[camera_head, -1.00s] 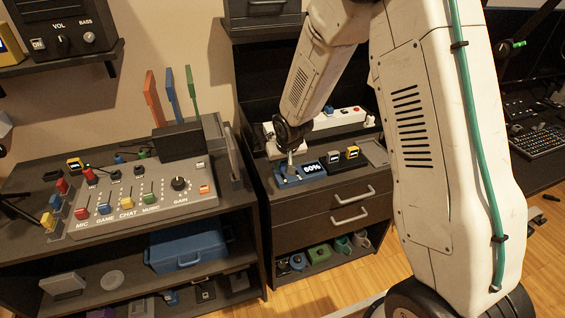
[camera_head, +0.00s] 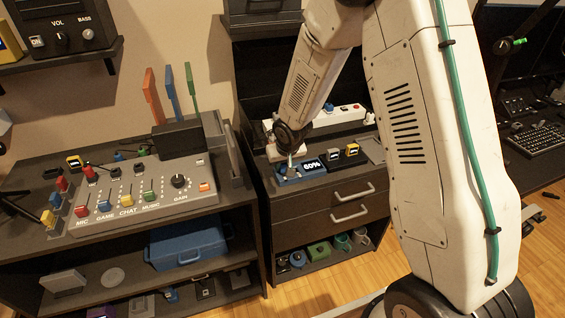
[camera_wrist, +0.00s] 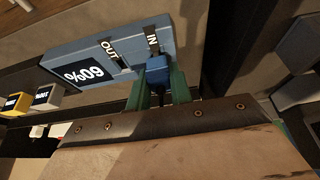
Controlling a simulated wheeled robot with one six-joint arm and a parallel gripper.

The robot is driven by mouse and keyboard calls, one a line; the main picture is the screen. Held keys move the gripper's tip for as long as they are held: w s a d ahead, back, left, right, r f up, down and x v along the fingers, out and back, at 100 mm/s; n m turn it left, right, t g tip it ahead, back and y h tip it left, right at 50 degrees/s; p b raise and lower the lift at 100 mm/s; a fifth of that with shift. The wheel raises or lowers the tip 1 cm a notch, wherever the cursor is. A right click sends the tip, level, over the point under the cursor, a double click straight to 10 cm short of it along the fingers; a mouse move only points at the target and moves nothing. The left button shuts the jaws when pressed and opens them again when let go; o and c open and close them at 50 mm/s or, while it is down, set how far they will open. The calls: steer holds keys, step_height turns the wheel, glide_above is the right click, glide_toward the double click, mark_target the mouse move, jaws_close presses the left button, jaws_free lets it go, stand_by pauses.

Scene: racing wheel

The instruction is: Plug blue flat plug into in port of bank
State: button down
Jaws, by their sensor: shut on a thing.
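The bank is a blue box (camera_wrist: 187,38) with a display reading 60% and ports labelled OUT and IN. It lies on the drawer cabinet and also shows in the head view (camera_head: 289,178). My gripper (camera_wrist: 158,84) has green fingers shut on the blue plug (camera_wrist: 158,70). The plug is at the IN label, at the bank's edge. I cannot tell how deep it sits in the port. In the head view my gripper (camera_head: 291,163) is over the bank's left part and the plug is hidden.
A white power strip (camera_head: 343,116) lies behind. The mixer panel (camera_head: 140,205) is on the desk at left. A grey tray (camera_head: 374,149) lies at the cabinet's right.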

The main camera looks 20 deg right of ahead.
steer(key=shift+f, duration=0.35)
steer(key=c, duration=1.2)
jaws_free()
steer(key=shift+o, duration=0.2)
steer(key=v, duration=0.7)
steer(key=shift+r, duration=0.4)
steer(key=shift+s, duration=0.15)
